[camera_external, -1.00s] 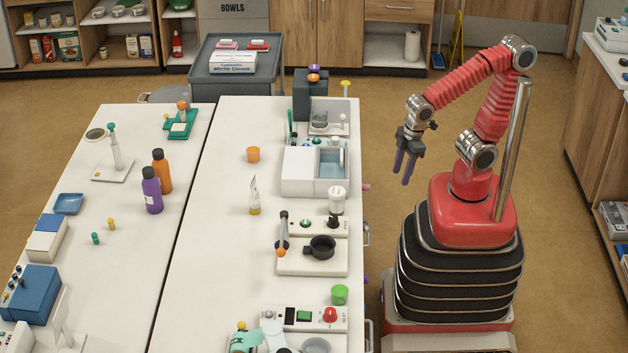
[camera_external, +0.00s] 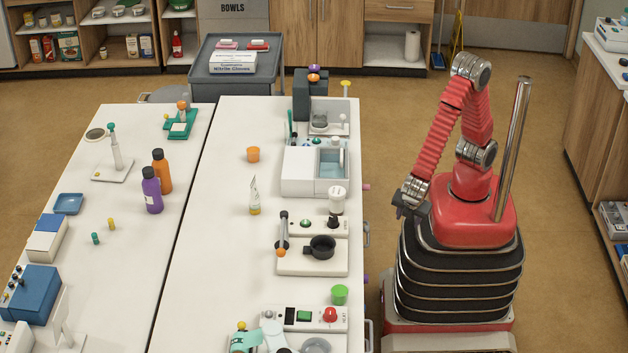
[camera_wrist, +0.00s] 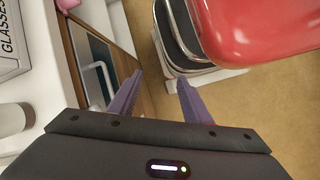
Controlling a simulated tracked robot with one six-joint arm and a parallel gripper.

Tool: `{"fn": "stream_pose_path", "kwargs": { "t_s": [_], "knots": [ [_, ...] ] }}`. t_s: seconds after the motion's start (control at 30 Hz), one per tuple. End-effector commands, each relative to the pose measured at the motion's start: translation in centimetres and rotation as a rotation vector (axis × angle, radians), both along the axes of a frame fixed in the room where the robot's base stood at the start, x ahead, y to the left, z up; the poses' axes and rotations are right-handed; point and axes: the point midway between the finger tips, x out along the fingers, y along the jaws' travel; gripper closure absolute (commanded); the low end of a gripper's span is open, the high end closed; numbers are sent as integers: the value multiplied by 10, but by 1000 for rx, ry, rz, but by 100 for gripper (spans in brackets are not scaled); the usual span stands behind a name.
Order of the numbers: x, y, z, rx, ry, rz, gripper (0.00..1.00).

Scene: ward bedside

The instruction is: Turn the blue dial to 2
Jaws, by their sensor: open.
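I cannot make out for certain which part is the blue dial. Small dark and teal knobs (camera_external: 317,141) stand at the back of the white basin unit (camera_external: 300,172) on the near table, too small to read any marks. My gripper (camera_external: 404,207) hangs low between the table's right edge and my base, beside the table and touching nothing I can see. Its fingers barely show there. In the wrist view my gripper (camera_wrist: 160,88) has its two purple fingers spread apart, with nothing between them. No dial shows clearly in the wrist view.
In the wrist view a cabinet front with a pale handle (camera_wrist: 105,80) is close left; floor lies right.

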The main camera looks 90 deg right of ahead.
Motion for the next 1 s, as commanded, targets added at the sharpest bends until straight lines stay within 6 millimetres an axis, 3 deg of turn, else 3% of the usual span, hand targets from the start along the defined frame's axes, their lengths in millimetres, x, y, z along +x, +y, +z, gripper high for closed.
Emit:
{"fn": "stream_pose_path", "kwargs": {
  "t_s": [1.0],
  "knots": [
    [-23, 52, -139, -655, 72, 845, 56]
  ]
}}
